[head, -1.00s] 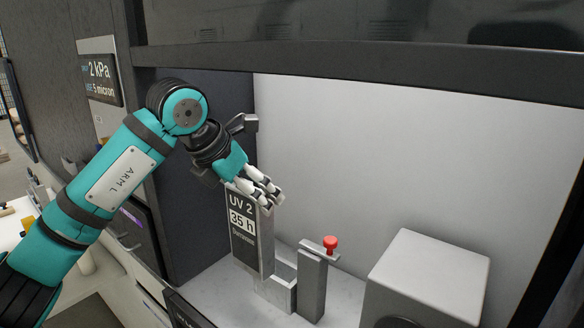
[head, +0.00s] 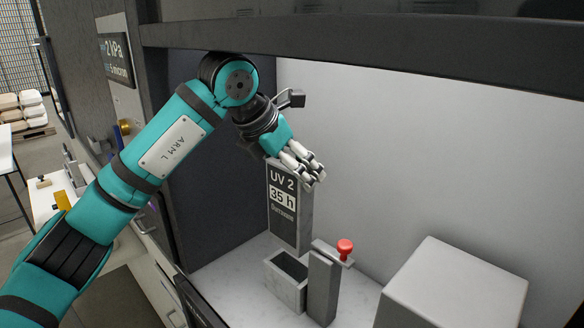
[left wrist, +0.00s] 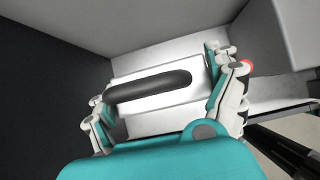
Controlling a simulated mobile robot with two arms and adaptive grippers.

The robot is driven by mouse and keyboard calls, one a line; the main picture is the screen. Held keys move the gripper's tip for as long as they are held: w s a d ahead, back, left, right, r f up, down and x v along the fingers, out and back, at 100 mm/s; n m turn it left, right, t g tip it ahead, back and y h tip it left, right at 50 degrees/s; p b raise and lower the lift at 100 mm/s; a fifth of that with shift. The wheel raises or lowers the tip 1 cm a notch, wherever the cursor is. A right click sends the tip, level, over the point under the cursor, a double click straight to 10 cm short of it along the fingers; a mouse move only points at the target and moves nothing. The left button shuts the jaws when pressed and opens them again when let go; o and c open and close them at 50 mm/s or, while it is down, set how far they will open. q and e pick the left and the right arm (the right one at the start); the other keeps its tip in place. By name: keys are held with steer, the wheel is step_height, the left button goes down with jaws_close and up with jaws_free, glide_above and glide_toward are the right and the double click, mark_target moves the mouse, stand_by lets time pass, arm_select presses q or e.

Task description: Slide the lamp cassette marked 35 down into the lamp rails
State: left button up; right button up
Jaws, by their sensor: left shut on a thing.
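The lamp cassette (head: 291,215) is a tall grey block with a dark label reading "UV 2" and "35 h". It hangs upright from my left gripper (head: 305,170), which is shut on its top. In the left wrist view, the fingers (left wrist: 165,100) flank the cassette's dark handle bar (left wrist: 150,88). Below it stands a grey open-topped holder (head: 284,288), which looks like the lamp rails. Its dark opening shows empty. The cassette's lower end overlaps the holder's back edge in the picture; I cannot tell whether they touch. My right gripper is out of view.
A grey upright plate (head: 322,288) stands right beside the holder, with a red knob (head: 345,247) behind it. A large pale box (head: 455,285) stands further right. A dark wall (head: 215,190) is close on the left, and a dark beam (head: 400,50) crosses above.

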mark_target(293, 196)
arm_select(q)
steer(key=shift+d+f+b, duration=0.1)
steer(key=shift+f+b, duration=0.6)
steer(key=shift+f, duration=0.3)
steer(key=shift+f+b, duration=1.15)
steer(key=shift+f, duration=0.7)
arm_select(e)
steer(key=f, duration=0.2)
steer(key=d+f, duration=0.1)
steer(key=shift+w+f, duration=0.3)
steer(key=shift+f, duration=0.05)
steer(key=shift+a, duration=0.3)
arm_select(q)
steer(key=shift+w, duration=0.1)
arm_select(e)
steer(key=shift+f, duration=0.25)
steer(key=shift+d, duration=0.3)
arm_select(q)
steer(key=shift+b, duration=0.55)
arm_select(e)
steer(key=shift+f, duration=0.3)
arm_select(q)
steer(key=shift+f, duration=0.15)
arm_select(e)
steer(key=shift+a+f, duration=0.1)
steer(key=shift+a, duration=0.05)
